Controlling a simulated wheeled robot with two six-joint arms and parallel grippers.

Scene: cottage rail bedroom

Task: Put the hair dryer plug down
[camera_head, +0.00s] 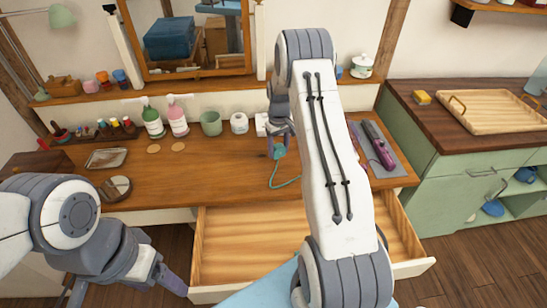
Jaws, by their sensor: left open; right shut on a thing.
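My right gripper (279,143) is over the back of the wooden dressing table (225,165), partly hidden by my own arm. It is shut on a small teal thing (279,153), which looks like the hair dryer plug. A thin teal cord (287,184) hangs from it and curves down near the table's front edge. Whether the plug touches the table top is hard to tell. The hair dryer body is not clearly visible. My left gripper (172,284) is open and empty at the lower left, in front of the table and left of the drawer.
An open, empty-looking drawer (245,245) juts out below the table. Pump bottles (177,118), a green cup (211,123) and jars line the back. A purple styling tool (378,147) lies on a grey mat (394,157) at right.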

